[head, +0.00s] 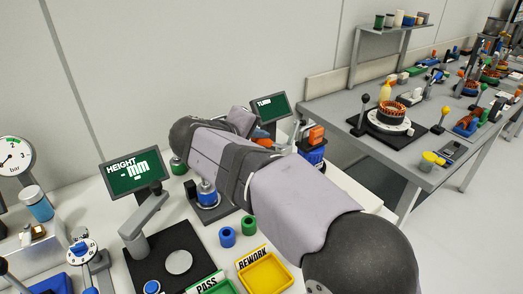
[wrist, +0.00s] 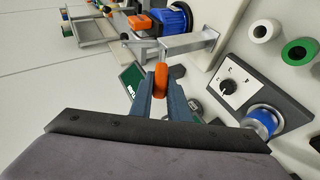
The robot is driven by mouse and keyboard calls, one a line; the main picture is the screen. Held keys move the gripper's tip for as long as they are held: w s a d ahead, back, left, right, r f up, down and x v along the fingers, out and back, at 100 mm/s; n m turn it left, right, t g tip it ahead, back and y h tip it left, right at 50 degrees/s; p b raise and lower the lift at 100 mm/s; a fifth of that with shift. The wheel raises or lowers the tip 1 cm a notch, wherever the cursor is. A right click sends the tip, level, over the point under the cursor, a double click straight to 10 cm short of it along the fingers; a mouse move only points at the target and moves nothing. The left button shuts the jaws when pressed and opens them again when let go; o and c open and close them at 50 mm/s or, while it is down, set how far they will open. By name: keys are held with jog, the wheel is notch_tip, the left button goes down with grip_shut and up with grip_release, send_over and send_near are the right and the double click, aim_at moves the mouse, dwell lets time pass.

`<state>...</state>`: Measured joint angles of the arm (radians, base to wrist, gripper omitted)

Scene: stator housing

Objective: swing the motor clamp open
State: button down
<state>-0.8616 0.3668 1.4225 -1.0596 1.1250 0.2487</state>
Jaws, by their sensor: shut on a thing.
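In the wrist view my gripper (wrist: 160,92) is shut on an upright orange grip (wrist: 160,80), held between the two blue-grey fingertips. The grip appears to be the handle of the motor clamp; its joint is hard to make out. A grey metal bracket (wrist: 190,43) stands just beyond it, beside a blue motor (wrist: 170,18) with an orange block (wrist: 140,22). In the head view the blue motor (head: 313,155) and its orange block (head: 316,135) show right of my arm. My arm hides most of the gripper and clamp there.
A TURN screen (head: 270,107) stands behind my arm. A yellow REWORK tray (head: 266,273) and blue and green rings lie in front.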

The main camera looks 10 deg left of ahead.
jog(key=shift+s+a+f+t+h+b, duration=0.15)
jog(key=shift+f+t+h+b, duration=0.25)
jog(key=shift+b, duration=0.5)
jog(key=c, duration=1.7)
grip_release()
jog(key=v, duration=0.7)
jog(key=shift+s+b, duration=0.2)
jog(key=shift+b, duration=0.2)
